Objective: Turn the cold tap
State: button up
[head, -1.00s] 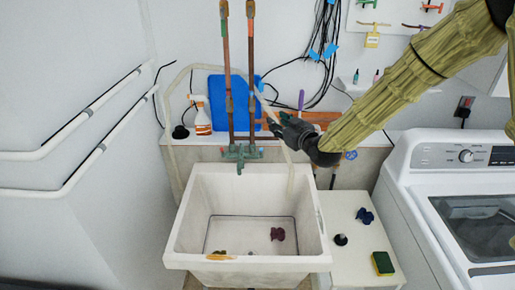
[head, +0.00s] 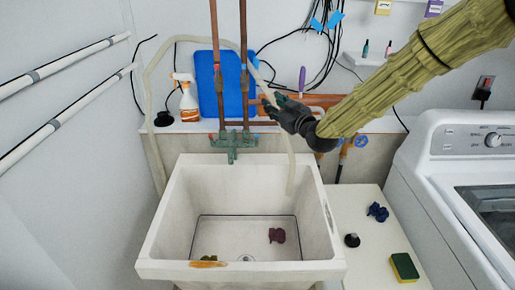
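A green tap fixture (head: 233,146) is mounted on the wall behind the sink, below two copper pipes. A small blue handle (head: 255,136) shows at its right side and a reddish one (head: 211,136) at its left. My gripper (head: 269,104) is dark and points left, above and to the right of the fixture, and appears apart from it. Its fingers are small and overlap the pipes behind, so their opening is unclear. Blue valve handles (head: 361,141) also show on copper pipes to the right, below my arm.
The white sink (head: 165,215) holds a dark red cloth-like item (head: 277,235). A pale hose (head: 291,170) hangs into it. A spray bottle (head: 187,100) and blue board (head: 207,85) stand on the ledge. A side table (head: 350,205) and washer (head: 450,230) are at right.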

jog(key=b, duration=1.6)
send_near(257, 136)
jog(key=shift+f+p+x, duration=0.2)
jog(key=shift+p+x, duration=0.4)
jog(key=shift+x, duration=4.75)
jog(key=shift+d, duration=0.1)
grip_shut()
